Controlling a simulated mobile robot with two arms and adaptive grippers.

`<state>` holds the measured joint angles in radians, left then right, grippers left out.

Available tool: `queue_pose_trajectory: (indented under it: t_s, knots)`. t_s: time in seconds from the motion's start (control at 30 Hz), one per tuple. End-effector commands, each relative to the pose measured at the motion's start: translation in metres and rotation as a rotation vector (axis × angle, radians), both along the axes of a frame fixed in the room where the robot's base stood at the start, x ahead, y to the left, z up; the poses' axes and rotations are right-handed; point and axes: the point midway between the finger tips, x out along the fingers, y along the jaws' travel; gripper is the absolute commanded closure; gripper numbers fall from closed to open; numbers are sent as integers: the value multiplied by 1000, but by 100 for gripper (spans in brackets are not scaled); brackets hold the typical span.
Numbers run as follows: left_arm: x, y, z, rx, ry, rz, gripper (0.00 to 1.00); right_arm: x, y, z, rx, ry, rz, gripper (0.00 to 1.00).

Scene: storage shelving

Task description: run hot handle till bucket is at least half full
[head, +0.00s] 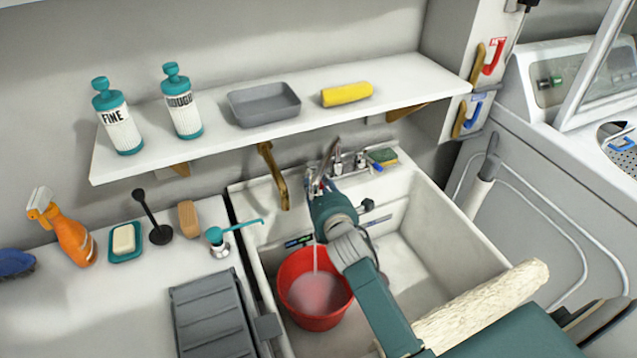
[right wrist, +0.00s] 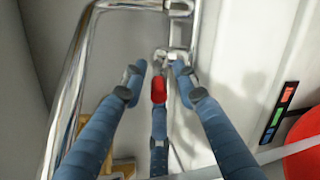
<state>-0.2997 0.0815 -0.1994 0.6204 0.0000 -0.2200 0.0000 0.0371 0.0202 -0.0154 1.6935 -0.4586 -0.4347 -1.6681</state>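The red bucket (head: 291,299) stands in the white sink (head: 455,240). A stream of water (head: 316,258) falls into it, and pale water covers its bottom; the exact level is hard to judge. The bucket's edge also shows in the right wrist view (right wrist: 306,150). My right gripper (head: 325,188) is at the taps on the sink's back edge. In the right wrist view its blue fingers (right wrist: 158,80) are spread around a red-tipped tap handle (right wrist: 158,90), with gaps visible at both sides. Its grip is partly hidden in the head view. My left gripper is not in view.
A shelf (head: 420,84) with bottles, a grey tray (head: 264,104) and a yellow sponge (head: 346,94) overhangs the sink's back. A soap pump (head: 218,243) stands at left. A cream textured roll (head: 490,305) lies across the sink's front right.

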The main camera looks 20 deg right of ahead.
Motion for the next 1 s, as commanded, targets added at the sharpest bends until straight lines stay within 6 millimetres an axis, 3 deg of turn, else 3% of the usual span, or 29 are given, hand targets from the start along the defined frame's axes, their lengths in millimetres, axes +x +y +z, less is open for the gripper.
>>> queue_pose_trajectory:
  t_s: [0.23,0.5,0.7,1.0]
  knots:
    - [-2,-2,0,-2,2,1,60,-18,3,4,-2,0,0,71]
    - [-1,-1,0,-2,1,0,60,-73,14,16,-2,2,1,71]
    - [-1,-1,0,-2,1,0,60,-104,20,23,1,2,1,71]
    - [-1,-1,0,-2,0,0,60,-115,22,27,-1,0,0,71]
